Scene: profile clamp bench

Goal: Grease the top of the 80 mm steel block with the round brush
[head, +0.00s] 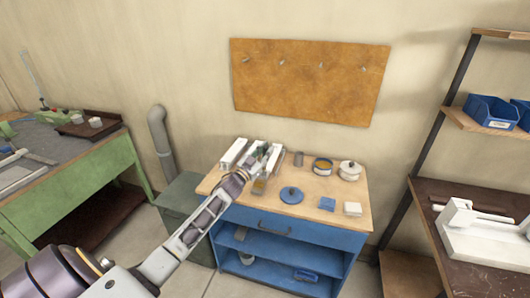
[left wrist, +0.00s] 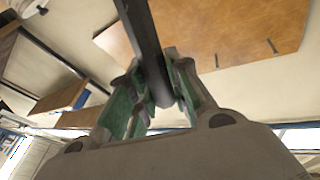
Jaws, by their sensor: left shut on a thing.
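My left gripper (head: 256,158) is over the left back part of the wooden bench top. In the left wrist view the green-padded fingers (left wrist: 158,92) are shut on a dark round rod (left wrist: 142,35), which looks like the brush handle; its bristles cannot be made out. Pale metal pieces stand beside the gripper: one at its left (head: 233,152), another partly hidden behind it. A small grey piece (head: 299,159) stands to its right. I cannot tell which is the 80 mm steel block. An open tin with yellowish contents (head: 322,166) stands further right. My right gripper is out of view.
A brown piece (head: 259,187) lies below the gripper. A pegboard (head: 310,82) hangs behind.

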